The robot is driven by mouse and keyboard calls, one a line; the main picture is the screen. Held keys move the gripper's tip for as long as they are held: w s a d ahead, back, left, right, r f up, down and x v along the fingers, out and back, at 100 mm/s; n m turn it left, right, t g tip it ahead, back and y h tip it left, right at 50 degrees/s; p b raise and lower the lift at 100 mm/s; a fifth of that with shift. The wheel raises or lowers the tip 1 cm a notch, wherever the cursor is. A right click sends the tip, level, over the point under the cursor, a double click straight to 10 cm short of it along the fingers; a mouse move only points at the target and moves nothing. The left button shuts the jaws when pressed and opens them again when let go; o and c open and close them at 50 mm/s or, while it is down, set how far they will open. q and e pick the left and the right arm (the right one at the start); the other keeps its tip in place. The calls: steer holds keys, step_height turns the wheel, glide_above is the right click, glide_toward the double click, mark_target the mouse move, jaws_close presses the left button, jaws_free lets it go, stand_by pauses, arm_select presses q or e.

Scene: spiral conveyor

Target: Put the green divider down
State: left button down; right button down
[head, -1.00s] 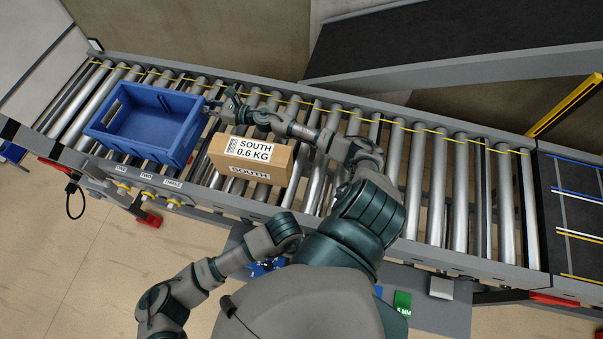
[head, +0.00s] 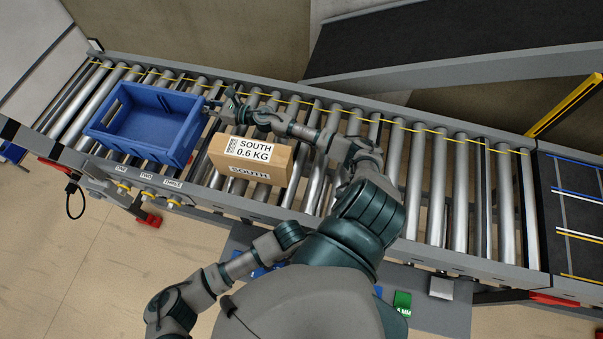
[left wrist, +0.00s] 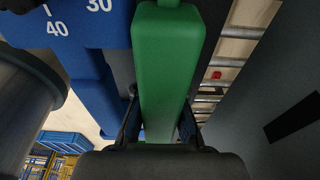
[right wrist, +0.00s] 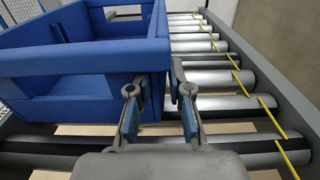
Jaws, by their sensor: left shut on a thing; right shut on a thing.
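The green divider (left wrist: 170,60) is a long bar with rounded edges in the left wrist view. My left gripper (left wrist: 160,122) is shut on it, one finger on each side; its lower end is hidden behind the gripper. In the head view my left gripper and the divider are hidden by my own body. My right gripper (head: 214,104) is at the right end of the blue tote (head: 124,146) on the rollers. In the right wrist view its fingers (right wrist: 158,108) are shut on the tote's end wall.
A cardboard box (head: 250,158) marked SOUTH 0.6 KG lies on the rollers right of the tote. A blue rack (left wrist: 85,35) marked 30 and 40 is close left of the divider. A green piece (head: 402,300) lies on the grey shelf (head: 445,315).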

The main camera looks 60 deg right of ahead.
arm_select(q)
step_height(320, 180, up, 10)
stand_by(0.6)
stand_by(0.4)
step_height(320, 180, down, 10)
steer(key=shift+r, duration=0.1)
stand_by(0.6)
steer(key=c, duration=1.3)
jaws_free()
